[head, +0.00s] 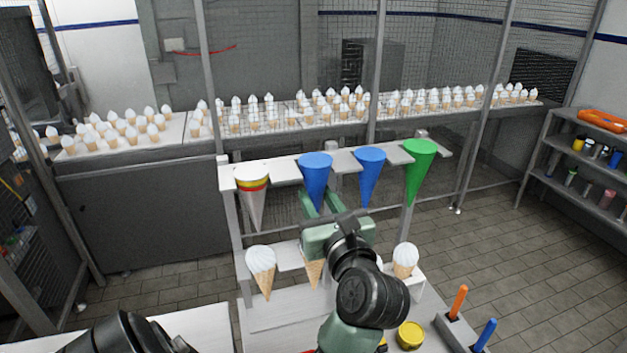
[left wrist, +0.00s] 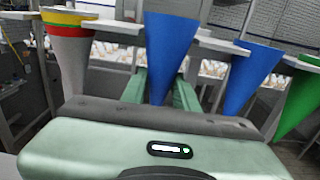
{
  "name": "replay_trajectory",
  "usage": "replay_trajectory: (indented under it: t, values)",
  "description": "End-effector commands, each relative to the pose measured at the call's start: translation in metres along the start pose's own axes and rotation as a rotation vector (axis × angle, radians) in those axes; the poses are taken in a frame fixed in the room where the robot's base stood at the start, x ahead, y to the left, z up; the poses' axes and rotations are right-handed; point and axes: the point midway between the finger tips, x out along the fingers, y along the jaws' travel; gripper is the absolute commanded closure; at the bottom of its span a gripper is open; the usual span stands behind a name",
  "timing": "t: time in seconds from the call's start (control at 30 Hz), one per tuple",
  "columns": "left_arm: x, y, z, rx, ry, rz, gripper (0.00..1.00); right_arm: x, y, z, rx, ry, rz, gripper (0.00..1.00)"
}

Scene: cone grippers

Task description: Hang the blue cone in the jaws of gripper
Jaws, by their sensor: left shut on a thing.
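My left gripper (head: 318,205) is shut on the left blue cone (head: 315,171), with its green fingers on either side of the cone's lower part. The cone is upright, point down, level with the upper white rack board (head: 285,172). In the left wrist view the blue cone (left wrist: 168,48) stands between the fingers, with pieces of white board on both sides. I cannot tell whether its weight rests on the board. A second blue cone (head: 370,168) hangs in the board to the right, apart from my gripper. My right gripper is not in view.
A white cone with red and yellow bands (head: 253,200) hangs left and a green cone (head: 419,165) hangs right. Ice cream cones (head: 261,265) stand on the lower board, partly behind my arm. An orange-handled tool (head: 458,300) and a yellow jar (head: 410,336) stand at lower right.

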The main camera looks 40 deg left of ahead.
Motion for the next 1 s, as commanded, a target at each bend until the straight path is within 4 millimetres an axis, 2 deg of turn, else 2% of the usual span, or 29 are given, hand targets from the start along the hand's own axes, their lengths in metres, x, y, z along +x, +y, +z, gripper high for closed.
replay_trajectory:
  t: [1.0]
  values:
    - [-0.051,0.000,-0.001,-0.001,0.001,0.000,0.99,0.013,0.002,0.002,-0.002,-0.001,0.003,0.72]
